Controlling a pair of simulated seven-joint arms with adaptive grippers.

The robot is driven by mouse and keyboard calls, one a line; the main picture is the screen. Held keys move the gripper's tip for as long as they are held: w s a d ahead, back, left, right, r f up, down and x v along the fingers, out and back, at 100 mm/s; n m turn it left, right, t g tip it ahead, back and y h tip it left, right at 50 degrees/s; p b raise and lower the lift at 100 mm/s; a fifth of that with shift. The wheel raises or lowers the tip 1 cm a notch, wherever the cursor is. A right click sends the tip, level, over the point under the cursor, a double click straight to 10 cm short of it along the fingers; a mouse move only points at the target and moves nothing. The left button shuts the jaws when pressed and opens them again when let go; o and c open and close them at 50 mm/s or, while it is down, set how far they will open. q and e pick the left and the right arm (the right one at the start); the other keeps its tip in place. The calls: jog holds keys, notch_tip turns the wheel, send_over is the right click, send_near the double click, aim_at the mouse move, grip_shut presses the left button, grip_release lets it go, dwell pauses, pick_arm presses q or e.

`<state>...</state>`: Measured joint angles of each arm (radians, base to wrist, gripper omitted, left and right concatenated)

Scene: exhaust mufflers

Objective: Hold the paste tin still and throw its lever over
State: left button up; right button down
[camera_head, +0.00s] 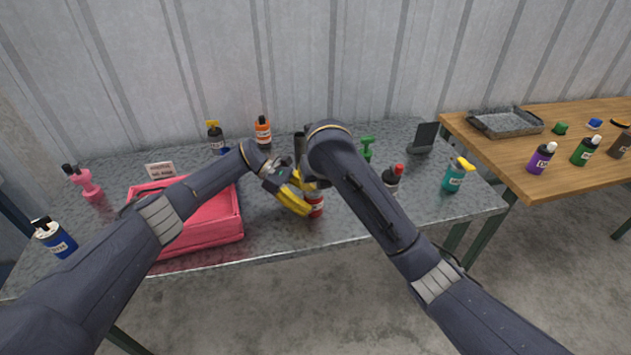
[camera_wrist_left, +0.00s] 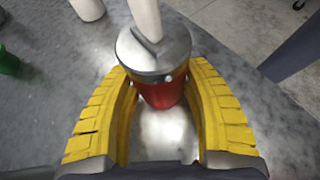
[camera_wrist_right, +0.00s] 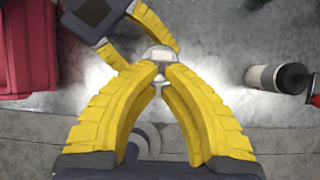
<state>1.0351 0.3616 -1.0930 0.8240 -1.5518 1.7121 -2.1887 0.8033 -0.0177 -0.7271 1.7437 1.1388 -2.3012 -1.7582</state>
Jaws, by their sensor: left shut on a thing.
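The paste tin (camera_head: 315,204) is red with a silver lid and stands near the table's front edge. In the left wrist view the tin (camera_wrist_left: 162,92) sits between the yellow fingers of my left gripper (camera_wrist_left: 163,85), which is shut on it. A pale rod (camera_wrist_left: 145,18) rises across the lid; I cannot tell surely whether it is the lever. My right gripper (camera_wrist_right: 162,68) is above the tin, its fingertips nearly together over the silver lid (camera_wrist_right: 158,52). My right arm hides much of this in the head view.
Several other bottles are along the back. The table's front edge is close to the tin.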

jog(key=shift+r, duration=0.25)
dwell(0.6)
jog(key=shift+r, duration=0.55)
jog(key=shift+s, duration=0.15)
jog(key=s+d+r, duration=0.3)
jog(key=s+r, duration=0.4)
jog(key=s, duration=0.2)
jog(key=shift+s+d+r, duration=0.2)
jog(key=shift+s+r, duration=0.1)
jog(key=shift+s, duration=0.1)
dwell(0.3)
